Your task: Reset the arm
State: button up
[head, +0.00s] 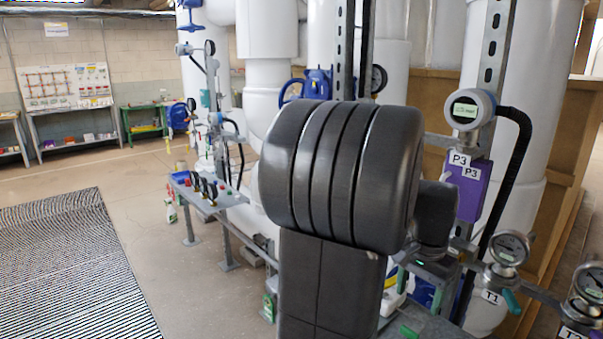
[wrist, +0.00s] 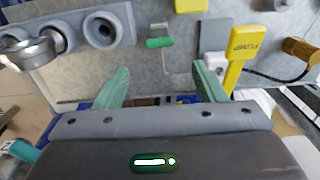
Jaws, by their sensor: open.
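My gripper (wrist: 160,84) shows in the wrist view with its two green fingers spread apart and nothing between them. It faces a grey panel (wrist: 165,75) with fittings on it, and the fingertips appear apart from these fittings. In the head view my dark, bulky arm fills the middle of the picture and looks folded close to the camera. The gripper itself is hidden there behind the arm.
In the wrist view a yellow tag (wrist: 240,52) and a brass fitting (wrist: 299,50) are right of the fingers. In the head view, white pipes (head: 267,90), gauges (head: 508,249) and a purple box (head: 472,188) crowd the arm. Open floor (head: 130,185) lies left.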

aim_at(410, 330)
notch_tip(410, 330, down, 10)
jog(key=shift+r, duration=0.1)
jog(key=n, duration=0.4)
jog(key=n+b, duration=0.1)
jog(key=n, duration=0.3)
jog(key=shift+r+n, duration=0.1)
jog(key=shift+n, duration=0.3)
jog(key=n+b, duration=0.1)
jog(key=n, duration=0.4)
jog(key=shift+n, duration=2)
jog(key=shift+a+r, duration=0.1)
